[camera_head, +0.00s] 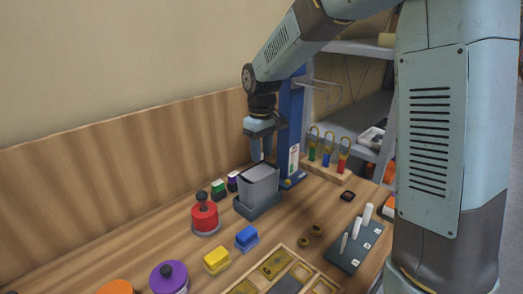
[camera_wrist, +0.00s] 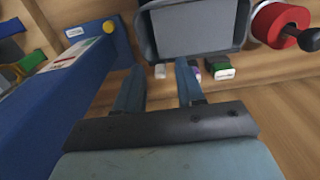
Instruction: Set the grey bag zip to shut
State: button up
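The grey bag (camera_head: 258,186) stands upright on a dark base near the middle of the wooden bench. In the wrist view its grey top (camera_wrist: 195,28) and dark rim fill the upper middle. My gripper (camera_head: 257,158) points down at the bag's far upper edge in the head view. In the wrist view my gripper's two fingers (camera_wrist: 160,75) are apart, beside the bag's rim. A small pale block (camera_wrist: 160,72) shows between the fingertips; I cannot tell whether it is the zip's pull. The zip's state is not clear.
A blue post (camera_head: 291,125) stands close right of the bag. Green and dark small blocks (camera_head: 218,189) and a red knobbed pot (camera_head: 204,215) stand to its left. A rack of coloured padlocks (camera_head: 328,163) is behind right.

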jog(key=shift+c, duration=0.2)
grip_shut()
dwell(1.1)
